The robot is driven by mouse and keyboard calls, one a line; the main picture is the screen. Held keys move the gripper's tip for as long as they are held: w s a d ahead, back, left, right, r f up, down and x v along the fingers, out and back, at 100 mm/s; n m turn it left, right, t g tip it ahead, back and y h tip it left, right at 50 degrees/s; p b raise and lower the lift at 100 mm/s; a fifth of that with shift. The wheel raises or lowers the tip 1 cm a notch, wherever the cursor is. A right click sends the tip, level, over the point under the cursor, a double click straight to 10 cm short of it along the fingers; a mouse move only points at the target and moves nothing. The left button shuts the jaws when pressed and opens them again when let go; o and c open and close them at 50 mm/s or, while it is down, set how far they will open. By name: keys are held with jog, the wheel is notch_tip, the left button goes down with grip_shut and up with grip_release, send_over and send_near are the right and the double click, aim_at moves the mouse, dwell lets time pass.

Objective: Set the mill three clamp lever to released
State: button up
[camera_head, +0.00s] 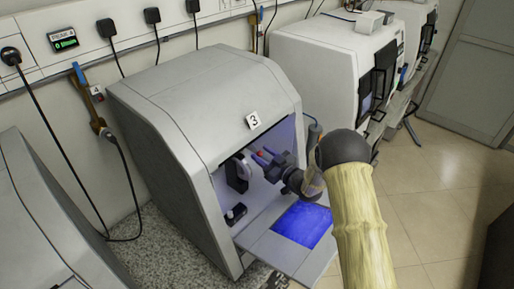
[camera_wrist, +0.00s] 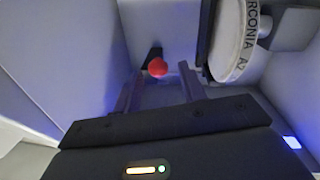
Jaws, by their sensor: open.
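Mill three (camera_head: 190,110) is the grey-white machine marked with a 3, its front open. My gripper (camera_head: 263,157) reaches into its blue-lit chamber, with its jaws open and empty. The clamp lever's red ball knob (camera_wrist: 158,67) shows in the wrist view on a dark base, ahead of and between my two fingertips (camera_wrist: 160,76). The knob is also a small red spot in the head view (camera_head: 260,153). I cannot tell whether a finger touches it. The lever's shaft is mostly hidden behind the knob. A white disc (camera_wrist: 229,40) lettered "ZIRCONIA A2" stands just right of my right finger.
The chamber's side wall (camera_wrist: 85,55) is left of my fingers. A small dark block (camera_head: 235,214) sits on the chamber floor. A blue-lit panel (camera_head: 302,224) lies at the front opening. Another mill (camera_head: 315,70) stands to the right, and open floor (camera_head: 425,215) lies in front.

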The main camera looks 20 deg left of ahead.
jog(key=shift+p+x, duration=0.5)
jog(key=shift+x, duration=1.2)
grip_shut()
